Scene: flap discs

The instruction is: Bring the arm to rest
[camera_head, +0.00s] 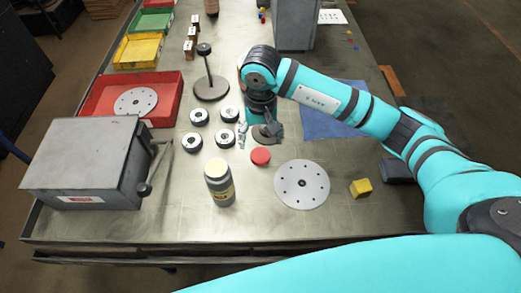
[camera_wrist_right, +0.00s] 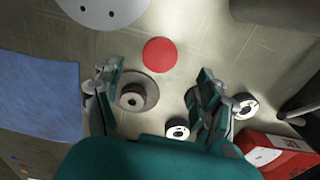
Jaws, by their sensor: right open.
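My right gripper (camera_head: 260,133) hangs over the middle of the table with its fingers apart and nothing between them held. It also shows in the right wrist view (camera_wrist_right: 158,92). A small grey-brown disc with a raised hub (camera_wrist_right: 138,93) lies on the table below and between the fingers, nearer the left finger in that view; the fingers partly cover it in the head view. A red round disc (camera_head: 260,156) lies just in front of the gripper. A large pale disc with holes (camera_head: 302,184) lies nearer the table's front edge. My left gripper is not in view.
Several small black-and-white discs (camera_head: 199,116) lie left of the gripper, near a post stand (camera_head: 211,90). A bottle (camera_head: 219,184), grey metal box (camera_head: 86,165), red tray (camera_head: 97,100), yellow block (camera_head: 361,188) and blue mat (camera_head: 334,127) surround it.

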